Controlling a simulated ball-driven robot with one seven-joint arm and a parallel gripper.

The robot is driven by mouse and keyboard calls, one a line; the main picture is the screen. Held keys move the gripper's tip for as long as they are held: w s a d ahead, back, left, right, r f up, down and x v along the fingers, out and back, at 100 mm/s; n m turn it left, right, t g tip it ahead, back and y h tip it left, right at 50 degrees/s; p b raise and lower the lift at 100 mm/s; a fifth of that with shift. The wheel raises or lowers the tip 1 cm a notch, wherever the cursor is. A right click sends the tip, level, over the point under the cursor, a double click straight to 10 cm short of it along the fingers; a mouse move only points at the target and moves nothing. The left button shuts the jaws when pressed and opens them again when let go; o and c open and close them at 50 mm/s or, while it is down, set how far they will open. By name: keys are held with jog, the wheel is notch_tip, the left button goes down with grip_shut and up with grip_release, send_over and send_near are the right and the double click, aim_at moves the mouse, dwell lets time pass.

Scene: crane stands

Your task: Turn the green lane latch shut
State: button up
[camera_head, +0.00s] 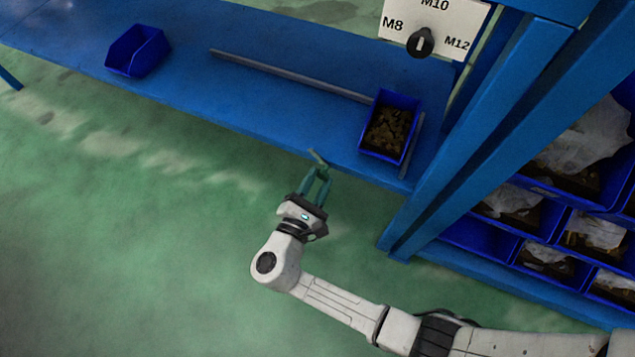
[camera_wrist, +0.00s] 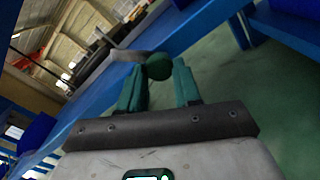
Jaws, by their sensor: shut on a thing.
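The green lane latch (camera_head: 317,158) sits at the front edge of the blue bench, small in the head view. In the wrist view its round green knob (camera_wrist: 159,66) lies between the fingertips, and a pale flat arm (camera_wrist: 128,55) reaches left from it. My gripper (camera_head: 318,174) has green fingers closed on the latch from the front. The fingers also show in the wrist view (camera_wrist: 160,84), one on each side of the knob. The latch's pivot and whatever it closes against cannot be made out.
The blue bench (camera_head: 270,85) carries a long grey rail (camera_head: 290,75), an empty blue bin (camera_head: 137,50) and a blue bin of brown parts (camera_head: 390,125). A dial (camera_head: 420,43) is on a sign marked M8, M10, M12. Blue posts stand right; the floor in front is clear.

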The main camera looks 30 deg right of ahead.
jog(key=m+b, duration=0.1)
jog(key=m, duration=0.3)
jog(key=shift+m+b, duration=0.3)
jog(key=shift+b, duration=0.05)
jog(key=shift+m+b, duration=0.85)
jog(key=shift+m, duration=1.15)
jog(key=shift+r, duration=0.1)
jog(key=o, duration=1.1)
jog(key=shift+c, duration=0.2)
jog(key=p+v, duration=0.2)
jog(key=v, duration=0.8)
jog(key=shift+s+a, duration=0.2)
jog(key=shift+a, duration=0.15)
